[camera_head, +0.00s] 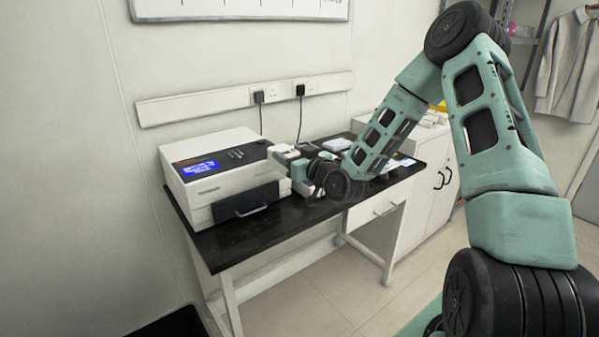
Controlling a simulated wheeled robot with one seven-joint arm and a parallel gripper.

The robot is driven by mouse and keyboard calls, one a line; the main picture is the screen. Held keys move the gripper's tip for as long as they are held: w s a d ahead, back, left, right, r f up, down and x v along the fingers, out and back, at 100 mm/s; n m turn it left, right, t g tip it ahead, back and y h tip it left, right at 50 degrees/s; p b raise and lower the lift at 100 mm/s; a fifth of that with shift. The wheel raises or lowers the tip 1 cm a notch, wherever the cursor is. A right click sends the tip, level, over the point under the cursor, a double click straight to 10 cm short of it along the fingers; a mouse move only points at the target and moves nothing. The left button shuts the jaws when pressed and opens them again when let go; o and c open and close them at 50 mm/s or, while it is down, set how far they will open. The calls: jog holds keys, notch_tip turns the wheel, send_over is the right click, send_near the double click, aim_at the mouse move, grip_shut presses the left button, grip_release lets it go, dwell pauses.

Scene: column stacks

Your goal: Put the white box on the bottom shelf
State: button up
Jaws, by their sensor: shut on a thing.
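My gripper (293,170) is over the black-topped table, at the right end of a white instrument with a blue display. It is shut on a small pale thing, which looks like the white box; the fingers and the wrist hide most of it. I cannot tell whether it touches the table or the instrument. A metal shelf rack (522,40) shows in part at the upper right, behind my arm. Its bottom shelf is hidden.
The white instrument (228,172) fills the table's left part. The black tabletop (235,243) is clear along its front edge. Small items lie behind my wrist. A white cabinet (432,190) stands right of the table. A coat (572,70) hangs at the far right.

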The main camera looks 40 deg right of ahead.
jog(key=shift+w+r, duration=0.35)
jog(key=shift+r, duration=0.25)
jog(key=shift+w, duration=0.15)
send_over(290, 218)
notch_tip(290, 218, down, 18)
jog(key=shift+r, duration=0.25)
jog(key=shift+f, duration=0.2)
jog(key=o, duration=1.2)
jog(key=shift+c, duration=0.2)
jog(key=shift+r, duration=0.15)
